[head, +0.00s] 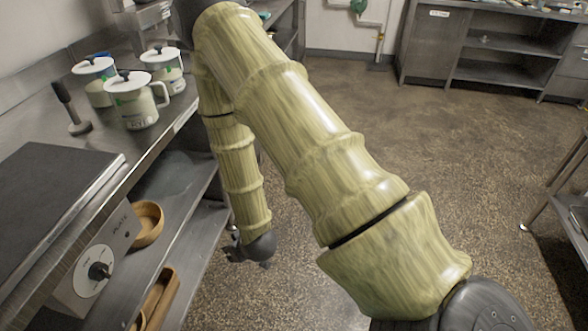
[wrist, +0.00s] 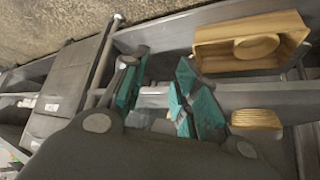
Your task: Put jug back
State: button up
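Several similar pale enamel jugs with black-knobbed lids stand upright on the steel counter at the left in the head view: a front jug (head: 138,106), a back-left jug (head: 97,84) and a back-right jug (head: 165,72). Which one the task means, I cannot tell. My gripper (head: 249,252) hangs low beside the counter's lower shelves, well below and to the right of the jugs. In the wrist view my gripper (wrist: 156,88) has its teal finger pads apart, with nothing held between them. No jug shows clearly in the wrist view.
A hotplate (head: 50,195) with a front knob fills the near counter, with a dark-handled tool (head: 72,112) behind it. A wooden bowl (head: 147,222) and wooden tray (head: 157,300) lie on lower shelves. A wooden box (wrist: 222,57) shows in the wrist view.

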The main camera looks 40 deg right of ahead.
jog(key=s+f+g, duration=0.3)
jog(key=s+f, duration=0.2)
jog(key=s, duration=0.9)
jog(key=s+a+f+g, duration=0.1)
jog(key=s+f+g, duration=0.3)
jog(key=s, duration=1)
jog(key=shift+f+h, duration=0.3)
jog(key=shift+f, duration=0.55)
jog(key=shift+s+a, duration=0.1)
notch_tip(320, 180, up, 7)
jog(key=p, duration=0.6)
jog(key=shift+f+p, duration=0.15)
jog(key=shift+p, duration=0.2)
